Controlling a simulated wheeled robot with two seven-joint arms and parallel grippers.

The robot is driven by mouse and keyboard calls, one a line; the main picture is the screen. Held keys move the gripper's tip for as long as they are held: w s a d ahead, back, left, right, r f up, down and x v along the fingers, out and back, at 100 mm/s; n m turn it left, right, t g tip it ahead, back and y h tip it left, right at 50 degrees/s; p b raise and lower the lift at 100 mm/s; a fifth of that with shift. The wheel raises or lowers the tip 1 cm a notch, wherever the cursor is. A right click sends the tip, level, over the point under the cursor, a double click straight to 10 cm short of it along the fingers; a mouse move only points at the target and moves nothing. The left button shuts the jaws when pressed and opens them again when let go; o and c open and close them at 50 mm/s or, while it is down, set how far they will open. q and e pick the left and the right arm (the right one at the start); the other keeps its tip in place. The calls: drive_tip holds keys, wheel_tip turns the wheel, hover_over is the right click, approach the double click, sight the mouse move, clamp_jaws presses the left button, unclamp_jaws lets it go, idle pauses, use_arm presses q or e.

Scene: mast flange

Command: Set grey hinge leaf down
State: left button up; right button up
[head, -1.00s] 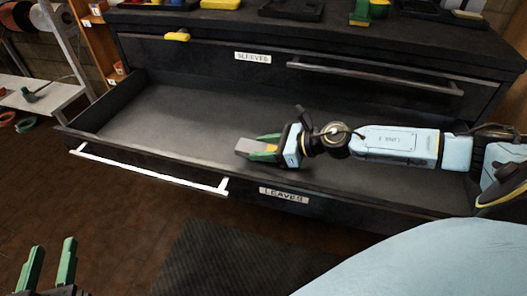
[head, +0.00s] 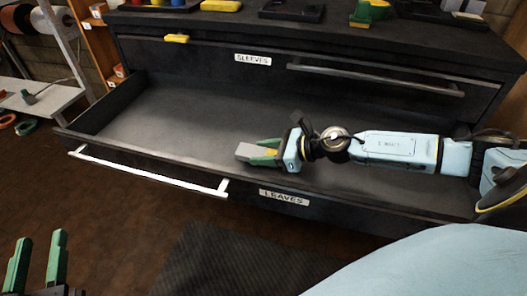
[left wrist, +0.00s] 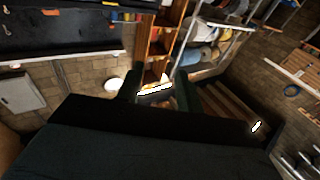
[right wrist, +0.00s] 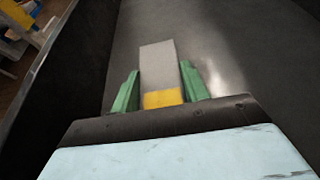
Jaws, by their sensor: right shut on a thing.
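The grey hinge leaf (head: 245,150) is a flat grey plate with a yellow end band. My right gripper (head: 263,155) is shut on it, low inside the open drawer marked LEAVES (head: 215,122). In the right wrist view the leaf (right wrist: 158,62) points away between the green fingers (right wrist: 158,88), its yellow end nearest the palm. I cannot tell whether the leaf touches the drawer floor. My left gripper (head: 38,262) is open and empty, outside the drawer at the lower left; its fingers also show apart in the left wrist view (left wrist: 157,88).
The drawer floor is bare to the left of the leaf. The drawer's front wall (head: 150,150) with its white handle (head: 150,172) lies nearer me. Above is a shut drawer marked SLEEVES (head: 253,60). A shelf (head: 40,95) stands at the far left.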

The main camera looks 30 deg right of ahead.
sight(259, 153)
drive_tip(key=shift+f, duration=0.3)
drive_tip(key=o, duration=1.3)
use_arm(q)
wheel_tip(259, 153, up, 3)
drive_tip(key=shift+s+d+f+t+h, duration=0.15)
drive_tip(key=shift+t+h, duration=0.25)
drive_tip(key=shift+t, duration=0.4)
drive_tip(key=shift+f, duration=0.1)
